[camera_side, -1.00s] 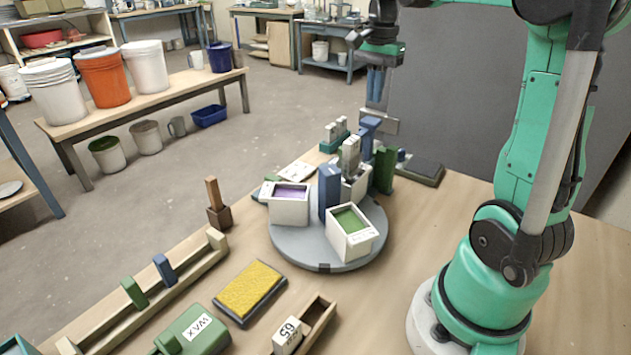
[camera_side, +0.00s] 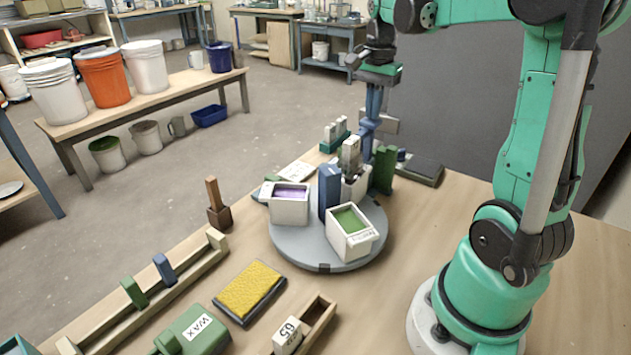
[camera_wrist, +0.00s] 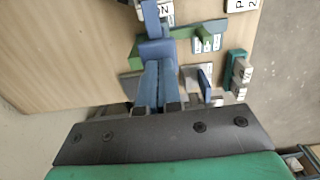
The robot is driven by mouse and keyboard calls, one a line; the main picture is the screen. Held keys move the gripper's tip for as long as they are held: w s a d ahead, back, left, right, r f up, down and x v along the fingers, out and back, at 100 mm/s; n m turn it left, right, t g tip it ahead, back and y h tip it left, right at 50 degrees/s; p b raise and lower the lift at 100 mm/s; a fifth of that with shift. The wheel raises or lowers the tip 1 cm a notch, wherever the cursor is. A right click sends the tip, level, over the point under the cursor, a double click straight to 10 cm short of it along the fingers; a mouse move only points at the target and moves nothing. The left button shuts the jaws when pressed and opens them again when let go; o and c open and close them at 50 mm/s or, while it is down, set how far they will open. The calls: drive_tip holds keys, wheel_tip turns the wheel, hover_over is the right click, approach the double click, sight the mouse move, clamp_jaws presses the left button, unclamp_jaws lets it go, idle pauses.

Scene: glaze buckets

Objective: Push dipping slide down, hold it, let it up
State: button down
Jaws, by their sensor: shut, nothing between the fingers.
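The dipping slide's blue part (camera_side: 367,127) stands at the back of the grey turntable (camera_side: 290,247). A light grey clip or tile (camera_side: 350,152) hangs beside it over the rear white bucket (camera_side: 361,187). My gripper (camera_side: 371,115) is shut and empty, pointing down directly above the slide's blue part. In the wrist view, the closed blue fingers (camera_wrist: 159,62) meet the slide's blue block (camera_wrist: 156,48) in the picture. I cannot tell whether they touch it. The gripper partly hides the slide's post.
On the turntable are a purple-glaze bucket (camera_side: 289,205), a green-glaze bucket (camera_side: 350,240) and a blue upright block (camera_side: 328,190). A green upright block (camera_side: 384,170) stands close to the slide on the right. A yellow sponge (camera_side: 250,288) lies on the open table in front.

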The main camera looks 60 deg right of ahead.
drive_tip(key=shift+f, duration=2.85)
idle(1.1)
drive_tip(key=shift+r, duration=5.3)
drive_tip(key=a+f+n+t, duration=0.3)
drive_tip(key=a+f+n, duration=0.1)
drive_tip(key=a+n, duration=0.5)
drive_tip(key=a+f+n+t, duration=0.4)
drive_tip(key=a+n, duration=0.5)
drive_tip(key=a, duration=0.3)
drive_tip(key=shift+s, duration=0.15)
drive_tip(key=shift+a, duration=0.1)
